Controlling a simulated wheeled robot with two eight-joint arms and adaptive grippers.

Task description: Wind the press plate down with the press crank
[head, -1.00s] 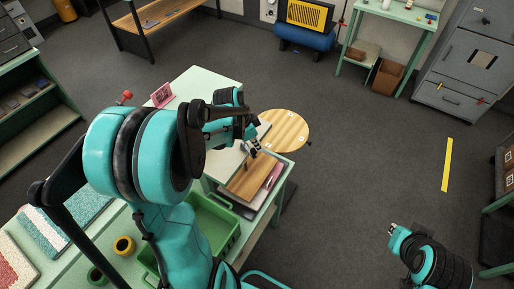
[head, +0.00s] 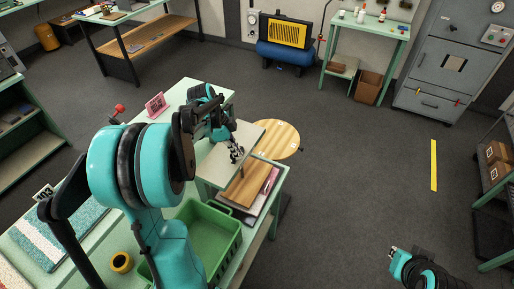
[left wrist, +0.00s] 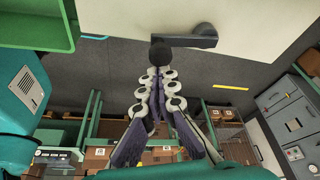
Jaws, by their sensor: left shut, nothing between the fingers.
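The press crank shows in the left wrist view as a dark arm (left wrist: 198,37) with a round black knob (left wrist: 160,52), against the pale face of the press (left wrist: 125,18). My left gripper (left wrist: 158,72) is shut and empty, its fingertips close below the knob in that picture; I cannot tell if they touch it. In the head view my left gripper (head: 236,153) is by the pale grey press top (head: 247,136), and the crank is too small to make out. My right gripper (head: 393,250) is at the lower right, away from the bench; its fingers are unclear.
A wooden board (head: 243,186) lies below the gripper, with a round wooden disc (head: 281,139) beyond it. A green bin (head: 218,240) is at the near side of the bench. A pink card (head: 156,105) stands at the back.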

